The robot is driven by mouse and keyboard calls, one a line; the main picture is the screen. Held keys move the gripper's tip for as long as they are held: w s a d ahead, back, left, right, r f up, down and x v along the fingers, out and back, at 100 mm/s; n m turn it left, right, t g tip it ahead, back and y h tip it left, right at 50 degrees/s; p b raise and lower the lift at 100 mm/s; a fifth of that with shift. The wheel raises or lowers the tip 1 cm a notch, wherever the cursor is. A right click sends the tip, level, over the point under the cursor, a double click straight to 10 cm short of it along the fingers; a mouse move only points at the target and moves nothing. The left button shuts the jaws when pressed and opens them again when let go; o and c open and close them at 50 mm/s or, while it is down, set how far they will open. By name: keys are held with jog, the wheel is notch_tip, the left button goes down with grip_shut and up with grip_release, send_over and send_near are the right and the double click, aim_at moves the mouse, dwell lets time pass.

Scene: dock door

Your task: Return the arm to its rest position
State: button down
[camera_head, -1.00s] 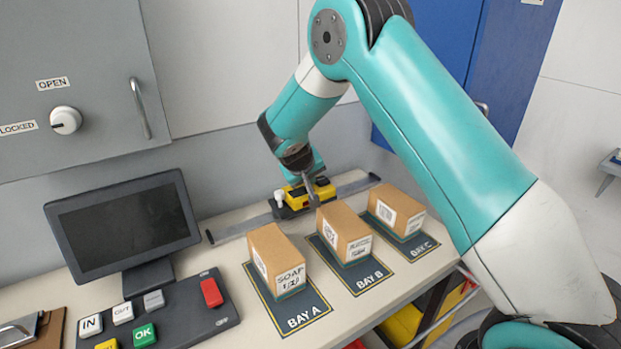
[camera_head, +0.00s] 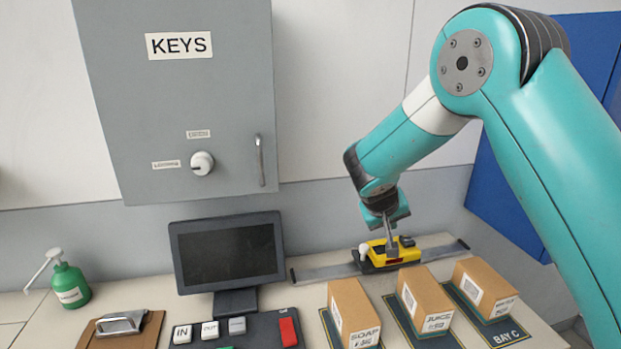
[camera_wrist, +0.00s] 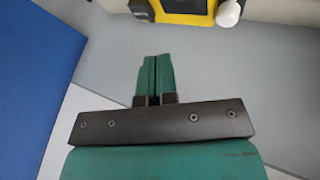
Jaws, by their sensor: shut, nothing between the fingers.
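My arm reaches in from the right in the head view, with its forearm angled down to the left. My gripper (camera_head: 391,245) hangs over the back of the counter, in front of the yellow device on the rail. In the wrist view my gripper (camera_wrist: 153,62) shows its two green fingers together, with nothing between them. The yellow device (camera_head: 405,257) sits on a grey rail; part of it also shows at the top of the wrist view (camera_wrist: 185,10). From these views I cannot tell the exact gap between fingertips and device.
Cartons stand in the bays: a soap carton (camera_head: 352,310), a middle carton (camera_head: 425,300) and a right carton (camera_head: 486,288). A grey key cabinet (camera_head: 180,100) hangs above.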

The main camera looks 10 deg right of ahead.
jog(key=s+a+r+n+g+y+b, duration=0.1)
jog(key=s+a, duration=0.4)
jog(key=s, duration=0.6)
jog(key=s+a+r+n+g+y+b, duration=0.2)
jog(key=s+a+r+n+y, duration=0.2)
jog(key=s, duration=0.8)
jog(key=s+a+r+n+g+y+b, duration=0.2)
jog(key=s+a+y, duration=0.2)
jog(key=s, duration=0.8)
jog(key=shift+s+a+r+n+y, duration=0.2)
jog(key=shift+a+r+n+y, duration=0.15)
jog(key=shift+a, duration=0.45)
jog(key=shift+d+f, duration=0.1)
